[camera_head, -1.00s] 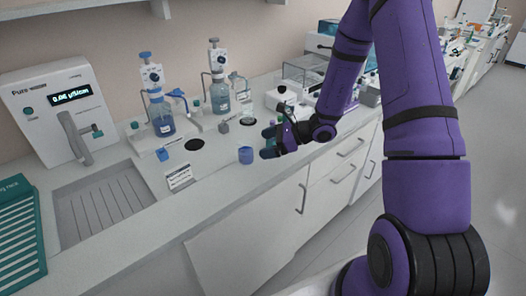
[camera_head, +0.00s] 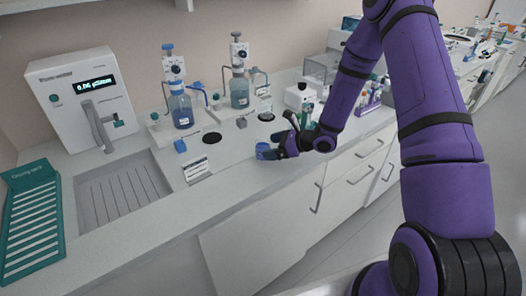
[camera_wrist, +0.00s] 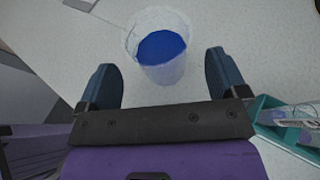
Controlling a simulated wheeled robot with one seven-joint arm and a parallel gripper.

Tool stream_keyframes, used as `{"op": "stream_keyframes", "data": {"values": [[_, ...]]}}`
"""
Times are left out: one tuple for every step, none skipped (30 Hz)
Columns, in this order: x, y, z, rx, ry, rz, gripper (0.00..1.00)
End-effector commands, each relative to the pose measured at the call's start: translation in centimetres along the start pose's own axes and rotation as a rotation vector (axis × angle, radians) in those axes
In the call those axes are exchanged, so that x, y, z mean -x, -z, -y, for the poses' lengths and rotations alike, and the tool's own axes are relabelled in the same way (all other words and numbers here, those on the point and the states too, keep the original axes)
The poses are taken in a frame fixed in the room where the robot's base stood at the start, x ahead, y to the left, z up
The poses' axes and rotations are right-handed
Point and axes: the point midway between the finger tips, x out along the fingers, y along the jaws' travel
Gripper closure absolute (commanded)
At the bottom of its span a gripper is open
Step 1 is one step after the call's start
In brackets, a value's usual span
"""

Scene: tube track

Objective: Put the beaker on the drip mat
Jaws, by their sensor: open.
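The beaker (camera_head: 263,151) is a small clear cup with blue liquid, upright on the white counter near its front edge. In the wrist view the beaker (camera_wrist: 165,73) lies ahead of my gripper, its near side between the two fingertips. My gripper (camera_head: 274,152) is open and low over the counter, at the beaker's right side; its dark blue fingers (camera_wrist: 160,65) show a gap on both sides of the beaker. A flat black round mat (camera_head: 211,138), which looks like the drip mat, lies left of and behind the beaker. A similar dark disc (camera_head: 266,117) lies behind the beaker.
Two dispenser bottles (camera_head: 181,108) (camera_head: 240,92) stand behind the mats. A sink (camera_head: 120,190) and teal rack (camera_head: 33,225) are farther left. Bare counter separates beaker and left mat.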

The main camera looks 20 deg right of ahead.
Motion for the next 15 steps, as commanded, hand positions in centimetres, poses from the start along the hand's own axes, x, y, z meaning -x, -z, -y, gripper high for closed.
{"op": "stream_keyframes", "data": {"values": [[-0.8, -0.1, 0.0, 0.0, -0.002, 0.0, 0.08], [-1.3, -0.2, 0.1, 0.001, -0.002, 0.0, 0.08], [-1.9, -0.3, 0.1, 0.001, -0.003, 0.001, 0.08], [-2.3, -0.2, 0.1, 0.001, -0.002, 0.001, 0.08], [-2.6, -0.2, 0.1, 0.0, -0.001, 0.0, 0.08], [-3.0, -0.2, 0.1, -0.001, -0.001, 0.0, 0.08], [-3.2, -0.2, 0.1, 0.0, -0.001, 0.0, 0.08], [-3.3, -0.2, 0.1, 0.0, -0.001, 0.0, 0.08], [-3.4, -0.2, 0.1, 0.0, 0.0, 0.0, 0.08], [-3.4, -0.2, 0.1, 0.001, 0.0, 0.0, 0.08], [-3.4, -0.2, 0.1, 0.001, 0.0, 0.0, 0.08], [-3.4, -0.2, 0.1, 0.001, 0.0, 0.0, 0.08], [-3.4, -0.2, 0.1, 0.0, 0.0, 0.0, 0.08], [-3.4, -0.2, 0.1, 0.0, 0.0, 0.0, 0.08], [-3.4, -0.2, 0.1, 0.0, 0.0, 0.0, 0.18]]}}
